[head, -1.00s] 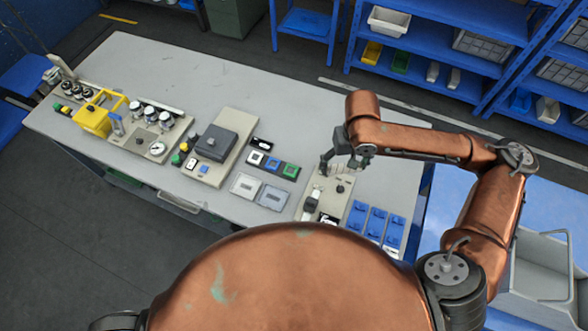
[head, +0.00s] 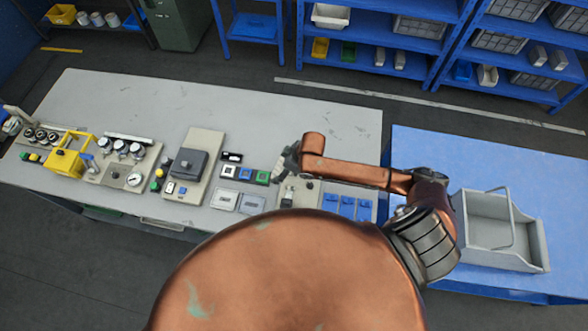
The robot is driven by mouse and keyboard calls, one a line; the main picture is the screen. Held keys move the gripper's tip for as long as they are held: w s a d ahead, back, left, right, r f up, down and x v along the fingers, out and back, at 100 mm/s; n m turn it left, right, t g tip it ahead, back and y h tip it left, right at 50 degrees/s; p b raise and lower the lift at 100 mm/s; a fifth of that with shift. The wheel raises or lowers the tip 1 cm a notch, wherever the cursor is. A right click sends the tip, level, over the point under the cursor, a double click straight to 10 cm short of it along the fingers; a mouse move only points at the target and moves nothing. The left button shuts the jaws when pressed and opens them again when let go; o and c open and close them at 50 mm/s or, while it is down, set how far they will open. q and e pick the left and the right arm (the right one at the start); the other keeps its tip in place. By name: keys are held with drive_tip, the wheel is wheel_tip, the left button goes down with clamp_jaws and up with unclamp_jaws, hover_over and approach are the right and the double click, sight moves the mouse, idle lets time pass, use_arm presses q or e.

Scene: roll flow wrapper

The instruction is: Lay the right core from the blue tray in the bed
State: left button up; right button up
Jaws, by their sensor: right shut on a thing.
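My right gripper (head: 286,160) reaches in from the right, over the table near the front right. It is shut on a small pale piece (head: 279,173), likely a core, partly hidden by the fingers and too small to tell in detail. The gripper is above the left edge of a beige panel (head: 300,186). I cannot tell which part is the bed. My left gripper is out of view.
Left of the gripper are square buttons (head: 245,173), flat grey plates (head: 225,201) and a grey box on a panel (head: 188,163). A yellow frame (head: 66,160) and gauges stand farther left. A grey bin (head: 500,225) sits on the blue table at right. The table's back half is clear.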

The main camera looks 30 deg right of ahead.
drive_tip(key=n+y+p, duration=0.2)
drive_tip(key=p, duration=0.1)
hover_over(289, 186)
drive_tip(key=d, duration=0.2)
wheel_tip(289, 186, down, 5)
wheel_tip(289, 186, down, 5)
drive_tip(key=b, duration=0.5)
drive_tip(key=shift+s+d+f, duration=0.1)
drive_tip(key=shift+s+f, duration=0.05)
drive_tip(key=shift+f, duration=0.05)
drive_tip(key=shift+f+b, duration=0.3)
drive_tip(key=shift+s+f, duration=0.3)
drive_tip(key=shift+f, duration=0.1)
drive_tip(key=shift+c, duration=1.4)
drive_tip(key=shift+s+f, duration=0.1)
drive_tip(key=shift+f, duration=0.3)
drive_tip(key=o, duration=1.4)
drive_tip(key=shift+c, duration=0.2)
drive_tip(key=shift+s+d+r, duration=0.1)
drive_tip(key=shift+d+r, duration=0.15)
drive_tip(key=v, duration=1.1)
drive_tip(key=shift+w+a+r, duration=0.2)
drive_tip(key=shift+a+r, duration=0.1)
drive_tip(key=shift+r, duration=0.3)
